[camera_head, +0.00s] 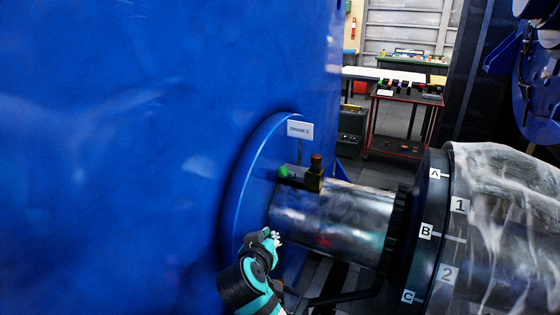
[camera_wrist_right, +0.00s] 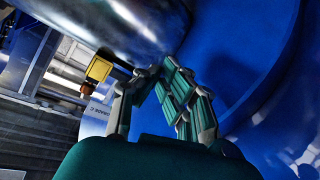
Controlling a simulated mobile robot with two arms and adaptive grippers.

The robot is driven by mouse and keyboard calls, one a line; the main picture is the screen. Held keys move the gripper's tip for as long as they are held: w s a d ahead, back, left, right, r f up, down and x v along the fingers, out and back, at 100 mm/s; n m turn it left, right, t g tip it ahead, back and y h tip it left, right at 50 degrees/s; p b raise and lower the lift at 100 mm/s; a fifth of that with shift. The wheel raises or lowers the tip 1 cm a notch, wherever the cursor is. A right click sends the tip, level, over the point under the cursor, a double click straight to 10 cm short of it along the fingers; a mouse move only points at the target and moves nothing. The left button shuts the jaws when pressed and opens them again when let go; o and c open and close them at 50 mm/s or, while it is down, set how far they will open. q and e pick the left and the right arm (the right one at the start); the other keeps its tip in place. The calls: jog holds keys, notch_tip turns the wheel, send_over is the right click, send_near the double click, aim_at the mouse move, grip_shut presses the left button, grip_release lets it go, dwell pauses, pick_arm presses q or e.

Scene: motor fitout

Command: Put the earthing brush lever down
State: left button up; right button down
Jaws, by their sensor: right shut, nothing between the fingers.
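The earthing brush lever has a green knob (camera_head: 283,171) and a short arm running to a brass block (camera_head: 315,179) on top of the steel shaft. The lever lies low, close along the shaft, with its knob toward the blue flange. The brass block also shows in the right wrist view (camera_wrist_right: 98,69); the green knob cannot be made out there. My right gripper (camera_head: 275,238) is below the lever, at the near side of the shaft, apart from the knob. Its fingers are shut and empty in the right wrist view (camera_wrist_right: 162,75). My left gripper is out of view.
A blue round flange (camera_head: 246,190) and large blue housing (camera_head: 150,130) stand close on the left. A white label plate (camera_head: 300,130) is above the lever. A black lettered ring (camera_head: 432,200) is at right. A red cart (camera_head: 395,145) stands behind.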

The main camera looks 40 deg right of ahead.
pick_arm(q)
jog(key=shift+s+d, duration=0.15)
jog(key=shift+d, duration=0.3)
pick_arm(e)
jog(key=w+d+r+m+h, duration=0.1)
jog(key=w+r+m+h, duration=0.1)
jog(key=r, duration=0.7)
jog(key=w+d+r+m+h, duration=0.2)
jog(key=r+m+h, duration=0.1)
jog(key=r, duration=0.5)
jog(key=shift+w+r+m+g+h, duration=0.3)
jog(key=shift+w+r+h, duration=0.1)
jog(key=shift+h, duration=0.1)
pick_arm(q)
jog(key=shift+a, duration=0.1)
